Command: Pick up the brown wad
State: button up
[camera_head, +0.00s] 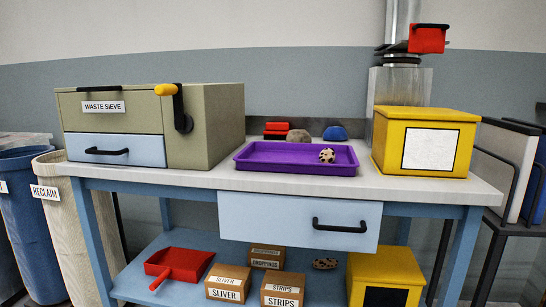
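A brown-grey wad (299,136) rests on the worktop behind the purple tray (253,163). The tray's back rim is in front of its lower part. A cream wad with dark speckles (327,156) sits in the tray, toward its right side. A blue wad (335,133) lies behind the tray, right of the brown one. My gripper is not in view.
Left on the bench (377,186) stands the waste sieve (207,120) with a yellow-knobbed crank. Red blocks (277,128) lie left of the brown wad. A yellow box (428,143) stands right, before a metal duct (397,86). The lower shelf holds cartons and a red dustpan (180,265).

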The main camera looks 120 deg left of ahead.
aim_at(326, 156)
jog(key=u, duration=3.05)
jog(key=k, duration=0.65)
jog(key=u, duration=0.05)
jog(key=i, duration=0.55)
jog(key=u, duration=0.75)
jog(key=i, duration=0.65)
jog(key=z, duration=0.65)
jog(key=i, duration=0.65)
jog(key=z, duration=0.7)
